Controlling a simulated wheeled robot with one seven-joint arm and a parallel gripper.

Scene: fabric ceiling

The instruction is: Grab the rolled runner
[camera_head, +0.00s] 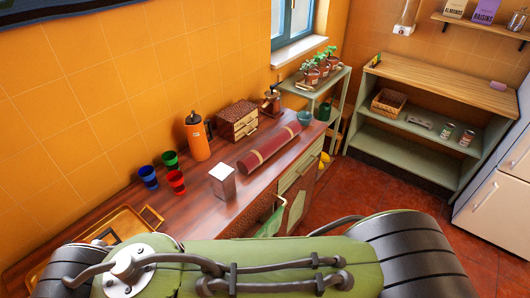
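The rolled runner (269,147) is a dark red cylinder with two tan bands. It lies on the brown wooden counter (205,208), running diagonally along the counter's right part. My green arm with black joints fills the bottom of the view, well in front of the runner. My gripper does not show in this view.
Blue, green and red cups (175,181) and an orange bottle (198,137) stand left of the runner. A tray (112,232) is at the counter's left end. A teal bowl (304,118) is near the runner's far end. Red floor lies open before the shelf unit (416,150).

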